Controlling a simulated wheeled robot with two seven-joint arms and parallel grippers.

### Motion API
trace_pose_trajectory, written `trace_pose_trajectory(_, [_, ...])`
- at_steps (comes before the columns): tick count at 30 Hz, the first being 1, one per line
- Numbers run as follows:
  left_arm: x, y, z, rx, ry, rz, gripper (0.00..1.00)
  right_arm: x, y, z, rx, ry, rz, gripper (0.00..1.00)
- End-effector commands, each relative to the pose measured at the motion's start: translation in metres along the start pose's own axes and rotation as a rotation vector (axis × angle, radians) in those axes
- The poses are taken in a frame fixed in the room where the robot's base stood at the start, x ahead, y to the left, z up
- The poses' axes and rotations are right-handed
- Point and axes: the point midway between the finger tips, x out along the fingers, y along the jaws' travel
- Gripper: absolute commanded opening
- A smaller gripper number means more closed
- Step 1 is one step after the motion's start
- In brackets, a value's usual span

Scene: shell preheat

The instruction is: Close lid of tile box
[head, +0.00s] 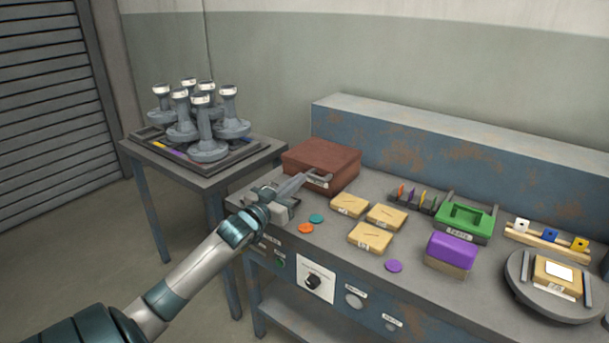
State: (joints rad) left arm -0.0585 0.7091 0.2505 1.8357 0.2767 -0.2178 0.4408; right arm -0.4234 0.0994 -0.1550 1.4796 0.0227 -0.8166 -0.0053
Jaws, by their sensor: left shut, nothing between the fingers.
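The tile box looks to be the reddish-brown box (322,162) at the back left of the workbench. Its top looks flat and covered, so the lid appears down, though the near left part is partly hidden by my gripper. My left gripper (312,180) is at the box's near side, with its fingers shut and empty. The fingertips are close to the box's front face by a pale label; I cannot tell whether they touch it. My right gripper is not in view.
The workbench (330,228) holds several tan tiles (370,237), a green tray (465,220), a purple block (451,252), coloured discs (393,266) and a round turntable (550,300). A side table (205,180) with grey shell-like parts (207,145) stands left. A raised ledge (450,145) runs behind.

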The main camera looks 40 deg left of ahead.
Motion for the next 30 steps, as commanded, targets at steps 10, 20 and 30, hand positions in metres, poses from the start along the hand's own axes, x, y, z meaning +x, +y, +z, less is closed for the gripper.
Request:
trace_pose_trajectory(10, [-0.033, 0.000, 0.007, 0.001, 0.002, 0.000, 0.00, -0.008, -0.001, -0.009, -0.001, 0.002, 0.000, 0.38])
trace_pose_trajectory(20, [-0.035, 0.000, 0.007, 0.001, 0.002, 0.000, 0.00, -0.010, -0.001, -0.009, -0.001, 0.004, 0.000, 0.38])
trace_pose_trajectory(30, [-0.035, 0.000, 0.007, 0.001, 0.001, 0.000, 0.00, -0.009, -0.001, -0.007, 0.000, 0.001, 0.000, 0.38])
